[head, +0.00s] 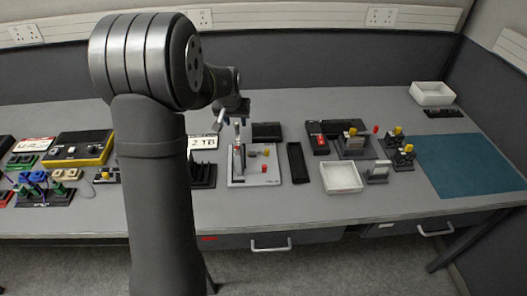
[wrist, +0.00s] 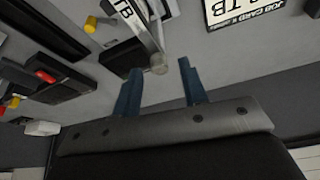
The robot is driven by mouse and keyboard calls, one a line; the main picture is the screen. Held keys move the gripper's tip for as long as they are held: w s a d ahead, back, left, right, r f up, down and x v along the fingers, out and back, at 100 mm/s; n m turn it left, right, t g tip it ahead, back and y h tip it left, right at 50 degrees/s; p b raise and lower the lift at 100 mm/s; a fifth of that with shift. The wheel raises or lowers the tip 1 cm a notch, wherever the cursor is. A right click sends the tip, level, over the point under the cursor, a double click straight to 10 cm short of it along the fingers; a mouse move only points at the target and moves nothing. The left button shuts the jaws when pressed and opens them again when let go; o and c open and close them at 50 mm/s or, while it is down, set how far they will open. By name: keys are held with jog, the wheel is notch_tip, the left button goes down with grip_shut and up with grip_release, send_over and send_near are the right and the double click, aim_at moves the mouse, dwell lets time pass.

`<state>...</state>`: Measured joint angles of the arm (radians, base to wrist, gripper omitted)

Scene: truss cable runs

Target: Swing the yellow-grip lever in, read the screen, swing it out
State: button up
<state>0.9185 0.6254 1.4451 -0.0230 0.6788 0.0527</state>
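A pale plate (head: 272,181) on the bench carries an upright grey metal post (head: 238,158), a yellow grip (head: 266,153) and a red grip. A dark, screen-like box (head: 267,131) stands just behind it; no reading is legible. My gripper (head: 231,116) hangs just above the top of the post. In the wrist view, its blue fingers (wrist: 160,69) are apart, with a rounded grey end (wrist: 158,64) between or just beyond the tips. Contact cannot be told. A yellow cylinder (wrist: 90,24) lies up and left of the fingers in that view, clear of them.
A job card (wrist: 237,10) and a black rack (head: 203,174) are left of the plate. A narrow black tray (head: 297,162), a white tray (head: 342,178) and several yellow-topped fixtures stand to the right. A teal mat (head: 470,165) is clear. The front bench strip is free.

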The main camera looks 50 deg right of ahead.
jog(key=shift+r, duration=0.1)
jog(key=c, duration=0.4)
jog(key=shift+s+d+r+t, duration=0.2)
jog(key=shift+d+r+t, duration=0.3)
jog(key=shift+r, duration=0.45)
grip_shut()
jog(key=s+f+m, duration=0.2)
jog(key=s+m, duration=0.6)
jog(key=m, duration=0.8)
jog(key=s+a+f+m+y, duration=0.1)
jog(key=s+f+m, duration=0.1)
jog(key=s+m, duration=0.7)
jog(key=m, duration=0.7)
jog(key=shift+s+a, duration=0.2)
jog(key=shift+a, duration=0.05)
